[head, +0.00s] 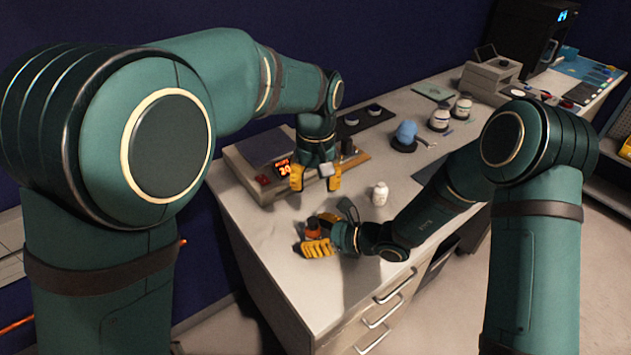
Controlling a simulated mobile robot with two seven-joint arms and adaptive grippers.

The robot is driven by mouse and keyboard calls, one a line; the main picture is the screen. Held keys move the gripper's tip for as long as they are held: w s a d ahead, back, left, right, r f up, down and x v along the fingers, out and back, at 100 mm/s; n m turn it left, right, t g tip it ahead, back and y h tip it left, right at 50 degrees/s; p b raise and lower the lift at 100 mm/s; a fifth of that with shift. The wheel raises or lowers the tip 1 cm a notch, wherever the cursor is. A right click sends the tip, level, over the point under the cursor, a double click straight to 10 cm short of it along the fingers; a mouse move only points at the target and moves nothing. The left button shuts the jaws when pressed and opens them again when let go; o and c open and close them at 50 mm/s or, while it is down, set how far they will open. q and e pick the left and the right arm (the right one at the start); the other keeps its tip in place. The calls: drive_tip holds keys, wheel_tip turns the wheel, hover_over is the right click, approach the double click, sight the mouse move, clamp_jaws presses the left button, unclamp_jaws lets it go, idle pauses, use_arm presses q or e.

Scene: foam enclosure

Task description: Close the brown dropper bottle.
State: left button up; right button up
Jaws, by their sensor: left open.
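The brown dropper bottle (313,229) is upright at the fingers of my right gripper (318,241), low over the front left part of the bench. The yellow fingers are around its lower part and seem closed on it. Its top is too small to tell whether a cap sits on it. My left gripper (315,180) points down above and behind the bottle, with its yellow fingers spread apart. A small dark upright piece (347,147) stands by the wooden board behind my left gripper; I cannot tell if it is the dropper cap.
A white bottle (380,194) stands right of the grippers. A blue round object (406,132) and white jars (440,118) are farther back. The bench front left of the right gripper is clear.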

drive_tip(key=v, duration=1.2)
drive_tip(key=shift+s, duration=0.1)
idle(0.4)
